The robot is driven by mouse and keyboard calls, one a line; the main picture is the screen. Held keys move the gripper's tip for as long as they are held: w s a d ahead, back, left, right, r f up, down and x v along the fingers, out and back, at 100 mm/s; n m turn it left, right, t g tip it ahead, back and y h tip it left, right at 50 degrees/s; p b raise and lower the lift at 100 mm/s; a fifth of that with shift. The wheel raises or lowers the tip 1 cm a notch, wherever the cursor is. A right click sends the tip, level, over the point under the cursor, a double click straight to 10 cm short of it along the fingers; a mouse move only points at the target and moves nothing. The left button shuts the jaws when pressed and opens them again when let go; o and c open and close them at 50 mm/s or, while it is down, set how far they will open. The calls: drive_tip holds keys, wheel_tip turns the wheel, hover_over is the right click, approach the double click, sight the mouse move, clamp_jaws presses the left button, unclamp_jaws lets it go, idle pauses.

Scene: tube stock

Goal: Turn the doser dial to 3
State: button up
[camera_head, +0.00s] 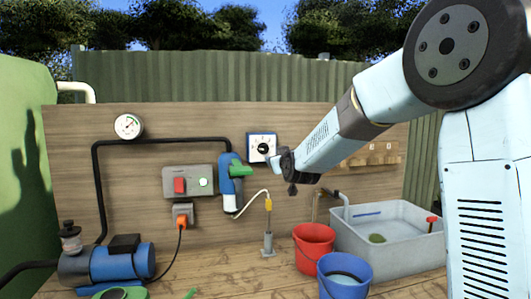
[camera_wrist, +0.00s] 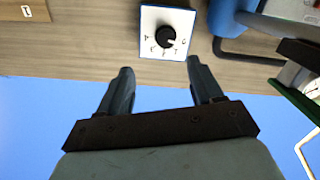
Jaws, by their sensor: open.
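The doser dial is a round black knob (camera_wrist: 165,38) on a white square plate (camera_wrist: 149,18) with a blue edge. The plate also shows on the wooden back board in the head view (camera_head: 252,138). In the wrist view the knob's pale mark points to the right of the picture; the scale characters around it are too small and turned to read surely. My gripper (camera_wrist: 159,66) is open and empty, its two fingers apart and in front of the dial. The knob lies beyond the gap between the fingertips, not gripped. In the head view my gripper (camera_head: 279,163) is just right of the plate.
A blue and green device (camera_head: 237,172) hangs left of the dial. A grey switch box (camera_head: 174,181) and a gauge (camera_head: 128,126) are further left. Red (camera_head: 314,254) and blue (camera_head: 341,286) buckets and a grey sink (camera_head: 390,258) stand below right.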

sight(265, 150)
drive_tip(key=shift+t, duration=0.4)
drive_tip(key=x, duration=0.5)
drive_tip(key=a+x, duration=0.1)
drive_tip(key=x, duration=0.9)
drive_tip(key=shift+w+a+f, duration=0.2)
drive_tip(key=shift+a+f, duration=0.05)
drive_tip(key=c, duration=0.8)
drive_tip(key=shift+d, duration=0.25)
drive_tip(key=shift+c, duration=0.3)
drive_tip(key=shift+a, duration=0.15)
